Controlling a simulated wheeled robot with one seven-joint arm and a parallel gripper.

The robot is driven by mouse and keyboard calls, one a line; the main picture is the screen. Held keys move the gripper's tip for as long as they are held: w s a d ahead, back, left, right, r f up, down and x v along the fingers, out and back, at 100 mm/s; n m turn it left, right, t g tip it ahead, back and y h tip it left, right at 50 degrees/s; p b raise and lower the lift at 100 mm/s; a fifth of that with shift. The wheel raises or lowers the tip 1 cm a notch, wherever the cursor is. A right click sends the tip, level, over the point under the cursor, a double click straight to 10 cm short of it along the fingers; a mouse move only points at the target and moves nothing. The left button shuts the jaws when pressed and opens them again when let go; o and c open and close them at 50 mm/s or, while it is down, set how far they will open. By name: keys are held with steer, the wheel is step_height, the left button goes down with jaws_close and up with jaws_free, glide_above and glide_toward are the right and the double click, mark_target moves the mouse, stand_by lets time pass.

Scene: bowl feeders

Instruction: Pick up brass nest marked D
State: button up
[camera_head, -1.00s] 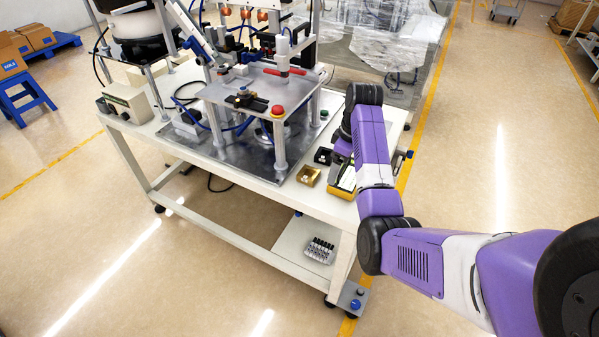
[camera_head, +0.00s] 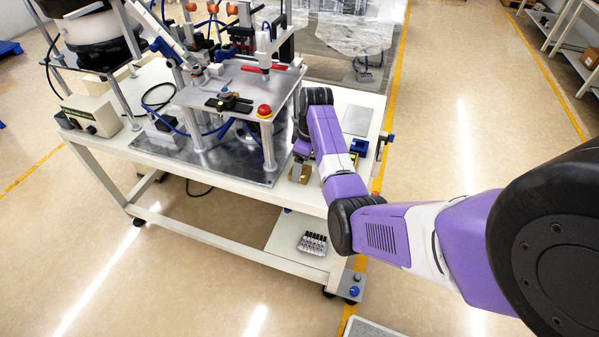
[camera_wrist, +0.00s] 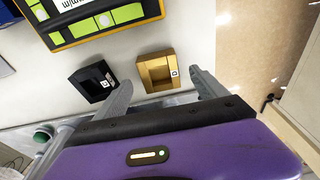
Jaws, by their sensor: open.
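The brass nest (camera_wrist: 145,72) is a small, square, gold-coloured block with an open pocket. It lies on the white tabletop in the wrist view, and a small white tag on its right side seems to carry a D. In the head view the brass nest (camera_head: 295,175) shows near the table's front edge, partly behind my arm. My gripper (camera_wrist: 160,81) is open and empty, its two fingers spread to either side of the brass nest in the picture. I cannot tell the height gap. My fingers are hidden in the head view.
A black nest (camera_wrist: 94,81) with a white tag sits left of the brass one, close to my left finger. The metal fixture (camera_head: 235,95) with a red button stands left of my arm.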

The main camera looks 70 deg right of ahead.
steer(key=shift+w+f, duration=0.15)
steer(key=shift+f, duration=1.1)
steer(key=shift+r, duration=0.1)
jaws_close()
